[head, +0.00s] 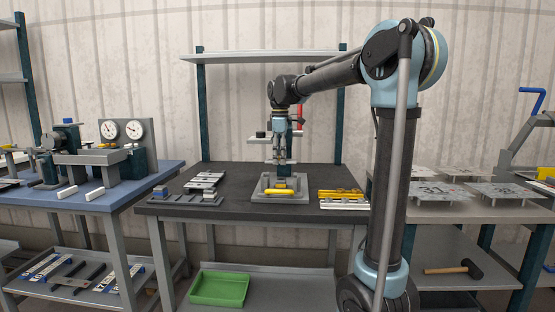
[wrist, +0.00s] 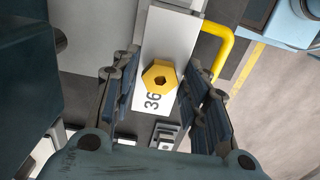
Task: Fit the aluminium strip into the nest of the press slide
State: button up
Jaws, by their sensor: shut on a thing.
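The aluminium strip (wrist: 174,35) is a pale grey plate with a dark "36" on it, and it lies between my fingers in the wrist view. A yellow hexagonal piece with a dark hole (wrist: 160,77) shows on its face. My gripper (head: 279,162) points down above the press slide (head: 262,197) in the head view. It is shut on the strip; the exact contact is hard to see. The slide is a grey block with a yellow handle (head: 279,192), which also shows in the wrist view (wrist: 231,50). The nest is not clearly visible.
Grey pieces (head: 207,180) lie left of the press on the dark table (head: 170,208). Yellow and white bars (head: 343,198) lie to its right. A shelf (head: 262,55) and the press column stand behind. A green tray (head: 219,288) sits below.

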aim_at(280, 179)
jog(key=shift+f, duration=0.15)
dwell(0.3)
jog(key=shift+f, duration=3.1)
jog(key=shift+f, duration=0.2)
jog(key=o, duration=1.2)
notch_tip(280, 179, up, 12)
jog(key=shift+f, duration=0.1)
